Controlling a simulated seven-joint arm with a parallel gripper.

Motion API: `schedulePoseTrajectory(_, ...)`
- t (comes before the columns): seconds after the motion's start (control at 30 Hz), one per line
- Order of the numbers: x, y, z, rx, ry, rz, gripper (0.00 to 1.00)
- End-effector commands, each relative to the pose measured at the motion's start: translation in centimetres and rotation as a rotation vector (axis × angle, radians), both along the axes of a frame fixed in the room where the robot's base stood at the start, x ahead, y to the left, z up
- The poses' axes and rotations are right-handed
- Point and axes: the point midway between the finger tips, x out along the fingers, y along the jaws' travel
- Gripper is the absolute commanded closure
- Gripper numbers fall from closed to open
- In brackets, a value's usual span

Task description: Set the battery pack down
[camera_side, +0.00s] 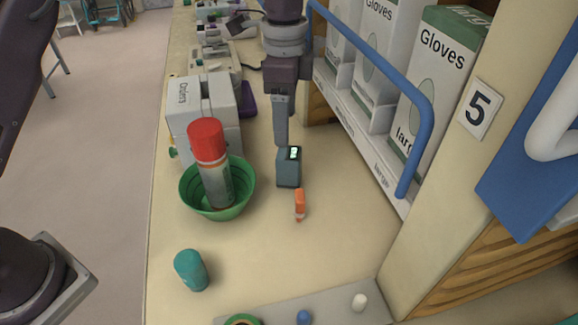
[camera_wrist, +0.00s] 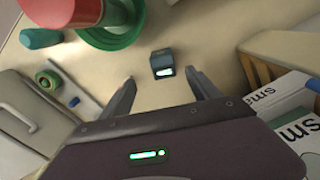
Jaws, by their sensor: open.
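The battery pack (camera_side: 289,169) is a small dark grey-teal block with a lit display on top. It stands upright on the beige counter, right of the green bowl. My gripper (camera_side: 281,141) points down just above and behind it in the side view. In the wrist view the fingers are spread apart, and the midpoint of their tips (camera_wrist: 163,80) lies just short of the battery pack (camera_wrist: 163,64). The pack shows clear of both fingers there. The gripper is open and holds nothing.
A green bowl (camera_side: 188,193) holds a red-capped bottle (camera_side: 207,142). An orange item (camera_side: 300,205) stands close in front of the pack. A teal cylinder (camera_side: 191,270) is nearer. A blue rail (camera_side: 408,90) and glove boxes (camera_side: 433,75) bound the right. The front counter middle is clear.

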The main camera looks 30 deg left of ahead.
Motion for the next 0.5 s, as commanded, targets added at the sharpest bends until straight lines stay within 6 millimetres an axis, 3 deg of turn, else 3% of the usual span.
schedulePoseTrajectory(0.03,-0.2,0.1,-2.3,0.003,0.010,0.000,0.29)
schedulePoseTrajectory(0.13,-0.2,0.0,-6.0,0.003,0.008,0.000,0.29)
schedulePoseTrajectory(0.5,0.7,-0.4,-12.5,0.002,0.003,-0.001,0.29)
